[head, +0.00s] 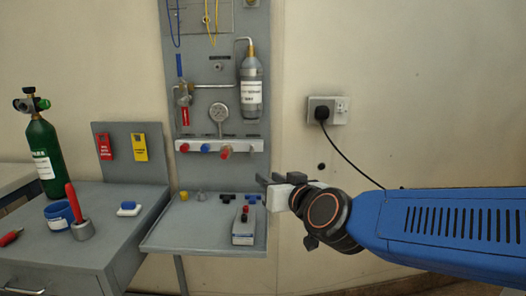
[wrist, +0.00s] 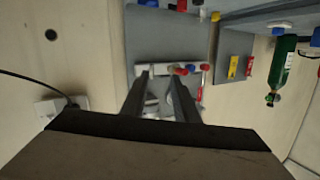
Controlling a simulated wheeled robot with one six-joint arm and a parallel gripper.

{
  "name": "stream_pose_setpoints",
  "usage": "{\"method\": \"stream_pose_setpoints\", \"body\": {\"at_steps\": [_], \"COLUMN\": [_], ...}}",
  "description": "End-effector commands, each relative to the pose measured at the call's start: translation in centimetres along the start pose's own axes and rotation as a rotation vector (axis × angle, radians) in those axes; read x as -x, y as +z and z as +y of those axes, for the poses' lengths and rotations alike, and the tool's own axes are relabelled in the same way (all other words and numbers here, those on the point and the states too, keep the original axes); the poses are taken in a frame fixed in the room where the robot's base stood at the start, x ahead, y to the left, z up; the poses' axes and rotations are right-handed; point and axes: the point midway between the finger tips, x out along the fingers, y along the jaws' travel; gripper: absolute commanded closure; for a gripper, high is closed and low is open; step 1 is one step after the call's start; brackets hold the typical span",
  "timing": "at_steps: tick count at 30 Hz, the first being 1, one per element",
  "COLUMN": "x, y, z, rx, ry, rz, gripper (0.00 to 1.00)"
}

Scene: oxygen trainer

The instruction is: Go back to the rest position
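My gripper (head: 268,181) is at the end of my blue arm, which reaches in from the right in the head view. It is in front of the wall, just right of the grey trainer panel (head: 200,115) and above the right end of its shelf (head: 165,240). In the wrist view the two dark fingers of my gripper (wrist: 160,82) stand apart with nothing held between them. The panel shows beyond them, with its white valve bar (head: 240,145) and red and blue knobs. The shelf (wrist: 160,30) is also in the wrist view.
A green oxygen cylinder (head: 42,155) stands at the left on the grey bench. A blue cup (head: 58,214) and a red-handled tool (head: 73,203) stand there too. A grey box (head: 243,228) sits on the shelf. A wall socket (head: 327,110) has a black cable hanging behind my arm.

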Motion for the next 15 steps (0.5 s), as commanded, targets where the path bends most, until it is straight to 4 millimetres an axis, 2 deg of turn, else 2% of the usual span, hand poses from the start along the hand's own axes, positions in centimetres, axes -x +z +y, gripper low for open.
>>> {"method": "stream_pose_setpoints", "body": {"at_steps": [1, 8, 15], "x": [0.8, 4.8, 11.1], "y": [0.4, 4.6, 10.3], "z": [1.1, 4.9, 10.0], "rx": [-0.001, 0.003, -0.012], "ry": [-0.008, -0.031, 0.044], "rz": [-0.030, -0.223, -0.470], "gripper": [0.73, 0.73, 0.73]}}
